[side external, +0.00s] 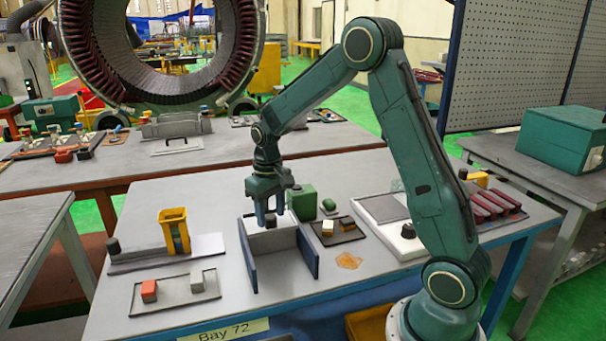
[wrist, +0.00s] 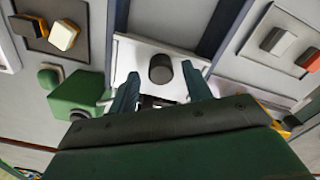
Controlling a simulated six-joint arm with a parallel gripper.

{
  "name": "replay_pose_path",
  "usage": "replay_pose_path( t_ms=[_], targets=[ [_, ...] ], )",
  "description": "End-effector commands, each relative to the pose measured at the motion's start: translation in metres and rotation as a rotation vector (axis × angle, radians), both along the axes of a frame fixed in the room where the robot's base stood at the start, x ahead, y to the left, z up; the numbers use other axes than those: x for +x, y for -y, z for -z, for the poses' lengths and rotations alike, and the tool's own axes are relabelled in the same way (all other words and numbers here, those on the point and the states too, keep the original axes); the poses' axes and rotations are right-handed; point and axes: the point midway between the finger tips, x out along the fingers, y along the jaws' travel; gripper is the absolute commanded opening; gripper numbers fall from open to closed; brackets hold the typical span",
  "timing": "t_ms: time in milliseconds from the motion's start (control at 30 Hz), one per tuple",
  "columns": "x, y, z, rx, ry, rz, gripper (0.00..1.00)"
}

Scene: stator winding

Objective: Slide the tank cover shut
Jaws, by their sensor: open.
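The tank cover appears to be the pale plate (side external: 284,241) with a dark round knob (side external: 270,221), lying between two upright blue side walls (side external: 247,256). In the wrist view the plate (wrist: 140,52) is white and the knob (wrist: 161,68) stands near its middle. My gripper (side external: 271,215) is open and points down at the knob. In the wrist view its fingertips (wrist: 160,75) lie on either side of the knob with gaps showing. I cannot tell how far down the fingers reach along it. The bed between the walls in front of the plate is bare grey.
A green block (side external: 302,203) stands close behind right of the walls. A tray with small blocks (side external: 338,231) lies to the right. A yellow holder (side external: 174,230) and a tray with red and grey blocks (side external: 174,292) are on the left. Another dark knob (side external: 408,231) sits further right.

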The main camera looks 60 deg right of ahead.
Motion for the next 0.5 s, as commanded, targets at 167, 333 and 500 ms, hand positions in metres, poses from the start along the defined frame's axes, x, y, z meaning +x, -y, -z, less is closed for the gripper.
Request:
replay_pose_path(
  t_ms=[167,333,500],
  targets=[
    [0.001,0.000,-0.012,-0.001,0.005,-0.001,0.49],
    [0.002,0.000,-0.022,-0.001,0.008,-0.002,0.49],
    [0.002,0.001,-0.032,-0.001,0.009,-0.002,0.49]
  ],
)
